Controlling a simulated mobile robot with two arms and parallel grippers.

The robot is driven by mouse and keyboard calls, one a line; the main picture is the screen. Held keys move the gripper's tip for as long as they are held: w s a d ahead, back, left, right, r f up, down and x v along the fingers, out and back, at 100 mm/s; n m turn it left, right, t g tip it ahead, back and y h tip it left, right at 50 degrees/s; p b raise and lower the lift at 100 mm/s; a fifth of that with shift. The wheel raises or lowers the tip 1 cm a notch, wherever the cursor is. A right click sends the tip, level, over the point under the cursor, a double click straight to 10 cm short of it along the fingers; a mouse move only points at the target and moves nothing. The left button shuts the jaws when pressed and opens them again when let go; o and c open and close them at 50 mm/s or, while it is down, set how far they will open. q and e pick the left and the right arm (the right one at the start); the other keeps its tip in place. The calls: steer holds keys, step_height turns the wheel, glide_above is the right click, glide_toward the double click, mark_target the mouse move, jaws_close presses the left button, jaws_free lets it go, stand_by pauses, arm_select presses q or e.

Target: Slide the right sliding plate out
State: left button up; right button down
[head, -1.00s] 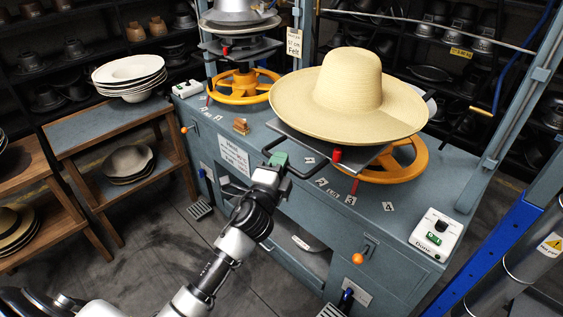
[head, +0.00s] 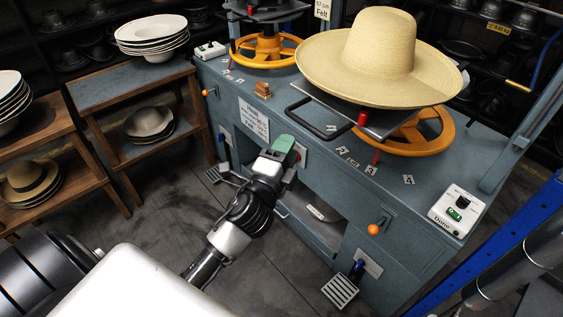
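The right sliding plate (head: 375,124) is a grey metal plate under a large straw hat (head: 382,58) on the right press. Its black loop handle (head: 313,130) sticks out to the front left, and a red knob (head: 362,118) stands near its front edge. My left gripper (head: 287,148) has a green part on top and is in front of the press, below and in front of the handle. It appears apart from the handle. My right gripper is out of view.
An orange handwheel (head: 420,140) is under the plate. The blue-grey bench (head: 450,170) carries a white control box (head: 457,212) at the right. An orange-knobbed lever (head: 374,229) juts from its front. Wooden shelves (head: 118,83) with hats stand left. Floor before the bench is clear.

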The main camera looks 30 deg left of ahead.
arm_select(q)
steer(key=shift+s+f, duration=0.15)
steer(key=shift+s, duration=0.55)
steer(key=shift+s+f, duration=0.15)
steer(key=shift+s, duration=0.55)
steer(key=s+f+n+g, duration=0.3)
steer(key=f+g, duration=0.2)
steer(key=f, duration=1.3)
steer(key=s+f+n+g, duration=0.3)
steer(key=f+g, duration=0.1)
steer(key=f, duration=1.5)
steer(key=s+f+n+g, duration=0.4)
steer(key=s+f+g, duration=0.1)
steer(key=s+f, duration=0.9)
steer(key=s+f+n+g, duration=0.2)
steer(key=s+f, duration=0.2)
steer(key=s, duration=0.5)
steer(key=s+f+n+g+h+b, duration=0.1)
steer(key=s+f+n+g, duration=0.1)
steer(key=s, duration=0.8)
steer(key=shift+s+d+f+g, duration=0.25)
steer(key=shift+f+g, duration=0.25)
steer(key=shift+f, duration=0.4)
